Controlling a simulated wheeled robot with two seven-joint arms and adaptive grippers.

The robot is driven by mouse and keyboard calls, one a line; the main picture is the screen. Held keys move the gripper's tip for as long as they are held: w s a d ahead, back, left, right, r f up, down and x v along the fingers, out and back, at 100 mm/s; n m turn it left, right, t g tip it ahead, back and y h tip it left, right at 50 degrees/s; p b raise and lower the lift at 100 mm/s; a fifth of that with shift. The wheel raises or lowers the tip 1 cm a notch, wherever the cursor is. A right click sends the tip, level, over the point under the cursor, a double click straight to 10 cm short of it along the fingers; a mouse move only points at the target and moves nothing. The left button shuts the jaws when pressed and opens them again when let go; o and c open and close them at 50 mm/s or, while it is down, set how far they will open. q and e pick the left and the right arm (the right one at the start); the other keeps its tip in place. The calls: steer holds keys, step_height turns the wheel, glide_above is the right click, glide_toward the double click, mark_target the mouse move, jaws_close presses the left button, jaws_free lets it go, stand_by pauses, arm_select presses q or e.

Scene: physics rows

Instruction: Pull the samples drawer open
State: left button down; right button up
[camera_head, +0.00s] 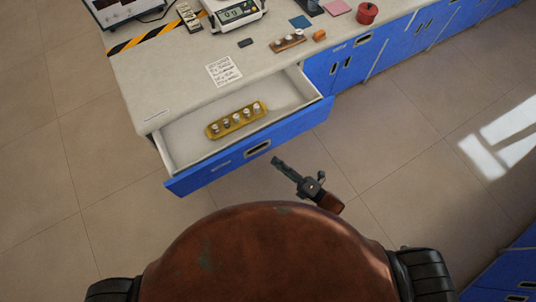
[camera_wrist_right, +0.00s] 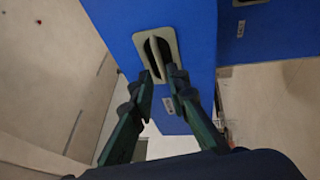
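The drawer (camera_head: 290,122) with a blue front stands pulled out from under the grey counter. Its recessed handle (camera_head: 258,148) is in the front panel, and a small label sits left of it. Inside the drawer lies a yellow rack (camera_head: 236,120) holding several small capped vials. My right gripper (camera_head: 280,164) is just in front of the handle, and a small gap shows between them in the head view. In the right wrist view its two fingers (camera_wrist_right: 158,74) are apart, with tips over the near end of the handle (camera_wrist_right: 156,52). Nothing is held. My left gripper is out of view.
The counter (camera_head: 170,85) carries a paper sheet (camera_head: 223,71), a scale (camera_head: 236,12), a wooden rack (camera_head: 288,41) and a red pot (camera_head: 366,13). More blue cabinets (camera_head: 400,45) continue to the right. The floor (camera_head: 400,140) beside the drawer is clear.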

steer(key=shift+v, duration=2.35)
